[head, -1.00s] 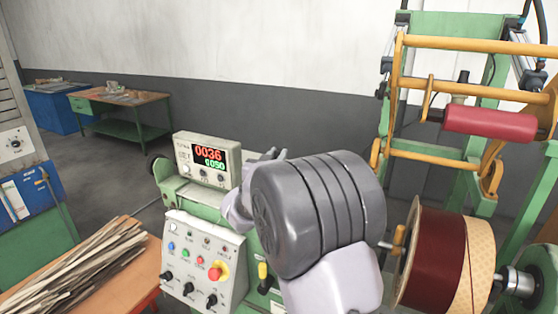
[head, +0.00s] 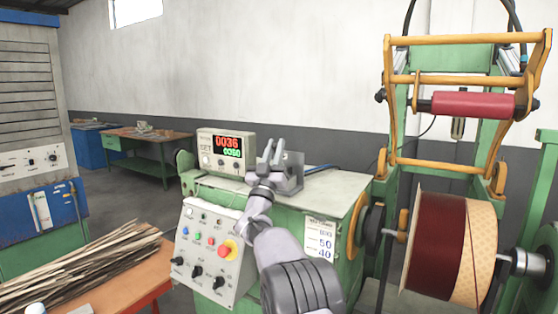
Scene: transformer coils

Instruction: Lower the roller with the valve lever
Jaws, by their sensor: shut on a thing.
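The red roller (head: 473,104) sits in an orange swing frame (head: 540,65) on the green stand at the right, above the wound coil (head: 437,245). My gripper (head: 271,153) is above the green machine cabinet, beside a grey bracket-like block (head: 292,172) on its top. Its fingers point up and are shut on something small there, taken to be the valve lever. The lever itself is hidden by the fingers and cannot be made out. My arm comes up from the lower middle and covers part of the cabinet front.
A counter display (head: 227,147) reading 0036 and 0050 stands left of my gripper. A button panel (head: 208,250) with a red stop button is below it. Wooden strips (head: 85,265) lie on an orange table at the lower left. A workbench (head: 150,136) stands behind.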

